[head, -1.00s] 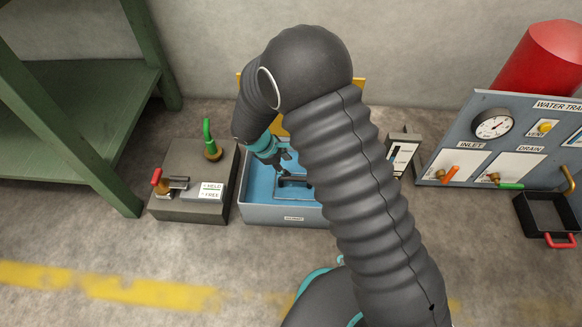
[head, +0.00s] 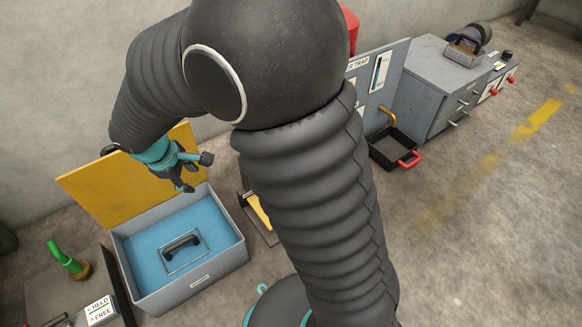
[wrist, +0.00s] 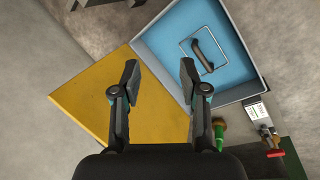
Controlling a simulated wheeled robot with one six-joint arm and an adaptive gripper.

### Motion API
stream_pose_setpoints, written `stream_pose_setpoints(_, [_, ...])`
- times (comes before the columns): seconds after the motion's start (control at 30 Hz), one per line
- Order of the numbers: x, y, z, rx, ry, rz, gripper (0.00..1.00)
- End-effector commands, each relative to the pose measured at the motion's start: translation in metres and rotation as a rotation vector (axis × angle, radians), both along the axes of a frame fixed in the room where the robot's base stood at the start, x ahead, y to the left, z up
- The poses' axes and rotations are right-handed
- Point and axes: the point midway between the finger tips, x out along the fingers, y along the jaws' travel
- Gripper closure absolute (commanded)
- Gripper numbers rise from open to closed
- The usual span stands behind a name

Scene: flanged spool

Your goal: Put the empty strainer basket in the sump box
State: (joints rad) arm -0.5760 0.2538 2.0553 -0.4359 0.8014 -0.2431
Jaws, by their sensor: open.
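The sump box (head: 190,291) is a grey open box with a blue inside and a raised yellow lid (head: 130,180) behind it. A thin rectangular frame with a dark handle, apparently the strainer basket (head: 182,246), sits inside the box; its depth and contents cannot be told. The handle and frame also show in the wrist view (wrist: 204,50), upper right. My gripper (head: 197,174) is open and empty, above the back of the box near the lid and apart from the handle. In the wrist view its fingers (wrist: 159,72) are spread over the yellow lid.
On the right are a gauge panel (head: 385,75), a black tray with a red handle (head: 393,150) and grey cabinets (head: 440,90). The floor at right is clear.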

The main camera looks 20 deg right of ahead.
Motion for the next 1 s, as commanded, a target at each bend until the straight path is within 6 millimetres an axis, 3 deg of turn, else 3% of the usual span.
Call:
stream_pose_setpoints(0.03, [-0.004, -0.018, 0.018, 0.032, -0.02, -0.062, 0.56])
stream_pose_setpoints(0.2, [-0.027, -0.069, 0.065, 0.132, -0.075, -0.258, 0.56])
stream_pose_setpoints(0.5, [-0.09, -0.144, 0.123, 0.314, -0.179, -0.588, 0.56])
stream_pose_setpoints(0.8, [-0.162, -0.188, 0.151, 0.496, -0.293, -0.875, 0.56])
stream_pose_setpoints(1.0, [-0.19, -0.199, 0.154, 0.571, -0.339, -0.981, 0.56])
